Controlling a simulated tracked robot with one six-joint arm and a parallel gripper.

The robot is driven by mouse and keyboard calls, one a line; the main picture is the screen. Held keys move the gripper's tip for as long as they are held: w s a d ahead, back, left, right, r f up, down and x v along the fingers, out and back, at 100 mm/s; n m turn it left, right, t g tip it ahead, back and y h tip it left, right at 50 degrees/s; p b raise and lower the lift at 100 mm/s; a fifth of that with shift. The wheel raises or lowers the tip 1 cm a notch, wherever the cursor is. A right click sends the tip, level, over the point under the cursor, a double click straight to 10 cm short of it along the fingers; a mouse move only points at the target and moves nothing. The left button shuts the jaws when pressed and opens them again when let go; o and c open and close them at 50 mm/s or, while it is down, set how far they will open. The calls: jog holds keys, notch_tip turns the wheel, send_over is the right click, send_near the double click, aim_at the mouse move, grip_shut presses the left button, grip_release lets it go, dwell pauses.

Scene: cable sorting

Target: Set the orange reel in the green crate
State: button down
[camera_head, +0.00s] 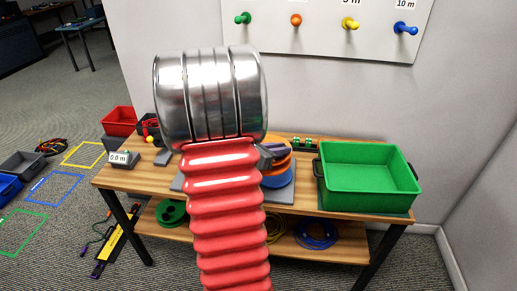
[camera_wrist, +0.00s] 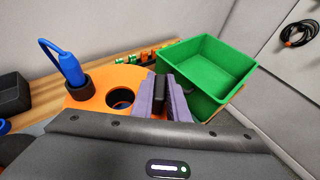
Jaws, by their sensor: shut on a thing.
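The orange reel (camera_wrist: 82,98) has a dark round hole and a blue plug standing in a dark socket on it. In the head view the reel (camera_head: 283,163) is partly hidden behind my arm, just above a blue disc (camera_head: 277,181). My gripper's purple fingers (camera_wrist: 166,102) are shut on the reel's right part in the wrist view. In the head view my gripper (camera_head: 274,151) shows only partly beside my arm. The green crate (camera_head: 370,160) stands open on the table's right end, and its visible floor is empty. It also shows in the wrist view (camera_wrist: 205,72).
The wooden table (camera_head: 138,178) holds a grey plate (camera_head: 285,193) under the discs and small green items (camera_head: 303,142) behind them. A board with coloured pegs (camera_head: 320,40) hangs above. A lower shelf holds a green reel (camera_head: 171,212) and a blue cable (camera_head: 316,234).

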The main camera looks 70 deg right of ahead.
jog(key=shift+w, duration=0.5)
jog(key=w+a+f+n+t, duration=0.1)
jog(key=w+a+n+t, duration=0.65)
jog(key=w, duration=0.75)
jog(key=w+a+n+t, duration=0.3)
jog(key=w+a+t, duration=0.2)
jog(key=w+a, duration=0.8)
jog(key=w+a+n+t+y, duration=0.2)
jog(key=w+a+n, duration=0.1)
jog(key=a, duration=0.8)
jog(key=w+a+n+t+y, duration=0.2)
jog(key=w+a, duration=0.4)
jog(key=a, duration=0.6)
jog(key=w+a+n+t+y, duration=0.3)
jog(key=w+a+n+y, duration=0.1)
jog(key=a, duration=0.8)
jog(key=shift+w+a+f+n, duration=0.15)
jog(key=shift+w+f+n, duration=0.2)
jog(key=shift+f, duration=0.05)
